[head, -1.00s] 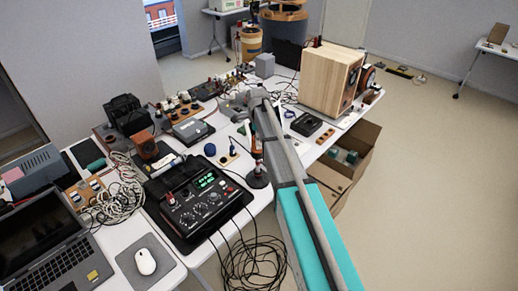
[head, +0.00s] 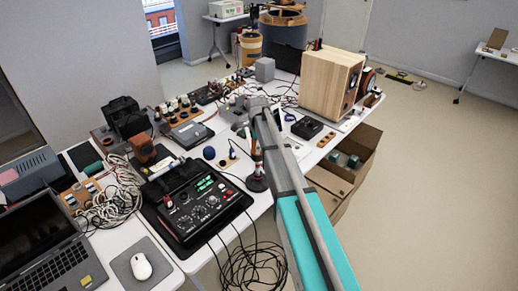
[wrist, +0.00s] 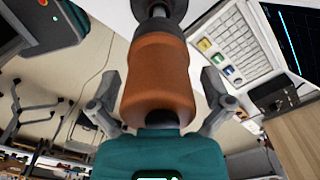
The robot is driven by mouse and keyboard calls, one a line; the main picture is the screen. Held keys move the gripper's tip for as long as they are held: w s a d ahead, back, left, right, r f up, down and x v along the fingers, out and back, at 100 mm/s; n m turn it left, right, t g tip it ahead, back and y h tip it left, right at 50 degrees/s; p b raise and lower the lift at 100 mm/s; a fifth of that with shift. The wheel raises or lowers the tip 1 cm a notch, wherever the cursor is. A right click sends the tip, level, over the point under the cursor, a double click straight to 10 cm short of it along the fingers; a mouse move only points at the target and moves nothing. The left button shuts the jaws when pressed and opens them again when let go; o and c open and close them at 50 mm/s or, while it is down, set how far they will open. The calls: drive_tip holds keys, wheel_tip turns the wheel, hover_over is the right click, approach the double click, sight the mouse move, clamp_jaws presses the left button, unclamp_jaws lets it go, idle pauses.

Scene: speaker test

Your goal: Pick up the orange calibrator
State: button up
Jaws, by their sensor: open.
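The orange calibrator (wrist: 158,75) fills the middle of the wrist view as a thick orange-brown cylinder. A teal body with a lit green display adjoins its near end, and a dark, metallic neck is at its far end. My gripper (wrist: 160,94) is open, with one grey finger on each side of the calibrator. I see no clear finger contact. In the head view, my arm covers the gripper's fingers. A slim orange and teal item (head: 256,154) beside the arm, above a round black base (head: 257,184), appears to be the calibrator.
A black mixer (head: 196,203) with knobs and cables stands in front of the calibrator. A wooden speaker (head: 328,83) stands at the table's right end, with a black box (head: 306,128) nearer. A laptop (head: 40,255) and mouse (head: 141,265) lie at left. The floor at right is mostly open.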

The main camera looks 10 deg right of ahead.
drive_tip(key=c, duration=1.2)
drive_tip(key=shift+r+p, duration=0.25)
drive_tip(key=shift+p, duration=0.05)
drive_tip(key=shift+r, duration=0.2)
drive_tip(key=shift+c, duration=0.2)
wheel_tip(320, 180, up, 2)
drive_tip(key=shift+p, duration=1.2)
drive_tip(key=s+a+r+p, duration=0.1)
drive_tip(key=s+r+p, duration=0.2)
drive_tip(key=s, duration=0.1)
drive_tip(key=s+a+r+p, duration=0.2)
drive_tip(key=s+r+p, duration=0.1)
drive_tip(key=s, duration=0.1)
drive_tip(key=s+a+r+p, duration=0.2)
drive_tip(key=s+r+p, duration=0.2)
drive_tip(key=s, duration=0.1)
